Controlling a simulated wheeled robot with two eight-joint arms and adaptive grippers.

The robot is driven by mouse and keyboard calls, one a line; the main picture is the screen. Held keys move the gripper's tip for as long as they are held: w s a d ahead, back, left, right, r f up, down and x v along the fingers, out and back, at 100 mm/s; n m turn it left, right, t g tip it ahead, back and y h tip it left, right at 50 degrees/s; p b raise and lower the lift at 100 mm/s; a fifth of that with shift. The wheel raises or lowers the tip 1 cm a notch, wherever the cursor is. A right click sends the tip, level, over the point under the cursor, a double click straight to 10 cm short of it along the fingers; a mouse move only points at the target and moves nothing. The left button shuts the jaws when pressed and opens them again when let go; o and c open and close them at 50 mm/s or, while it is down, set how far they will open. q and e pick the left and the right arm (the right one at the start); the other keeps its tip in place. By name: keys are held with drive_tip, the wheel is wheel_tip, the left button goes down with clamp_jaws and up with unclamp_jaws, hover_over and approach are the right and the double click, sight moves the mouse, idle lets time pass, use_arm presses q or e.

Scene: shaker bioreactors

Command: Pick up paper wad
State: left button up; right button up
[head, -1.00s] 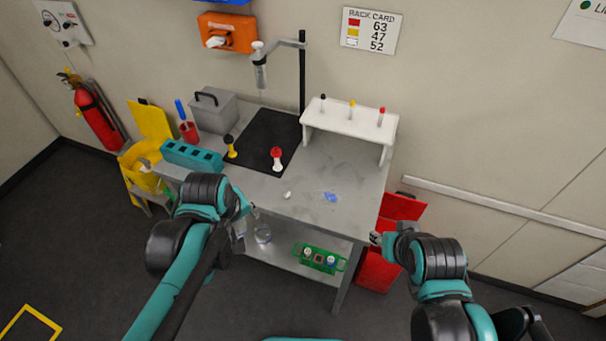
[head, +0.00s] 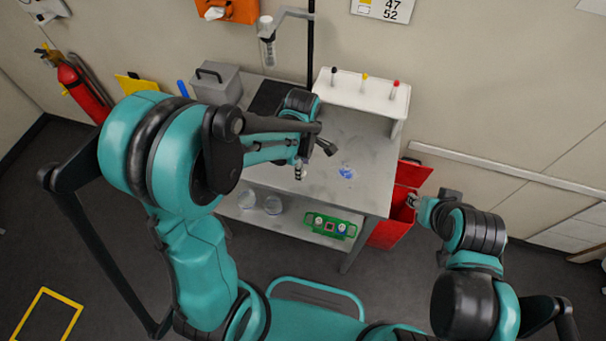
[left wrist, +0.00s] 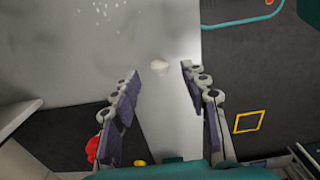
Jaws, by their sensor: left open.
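The paper wad (left wrist: 159,64) is a small white lump on the grey table top (left wrist: 160,115). In the left wrist view it lies between the lines of my left gripper's (left wrist: 162,76) two fingers, near the tips. The fingers are apart and empty, with no contact visible. In the head view my left gripper (head: 299,171) points down over the table's front part, and the wad is hard to make out beside its fingertips. My right gripper (head: 412,200) is off the table's right side by the red bin; its jaws are too small to read.
A white rack (head: 360,103) with several coloured-top items stands at the back right. A grey box (head: 216,84) is at the back left. A green rack (head: 330,225) sits on the lower shelf. A red bin (head: 390,230) stands right.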

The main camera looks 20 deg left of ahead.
use_arm(q)
wheel_tip(320, 180, down, 3)
drive_tip(key=shift+r, duration=0.2)
drive_tip(key=c, duration=0.8)
drive_tip(key=shift+o, duration=0.2)
drive_tip(key=shift+r, duration=0.1)
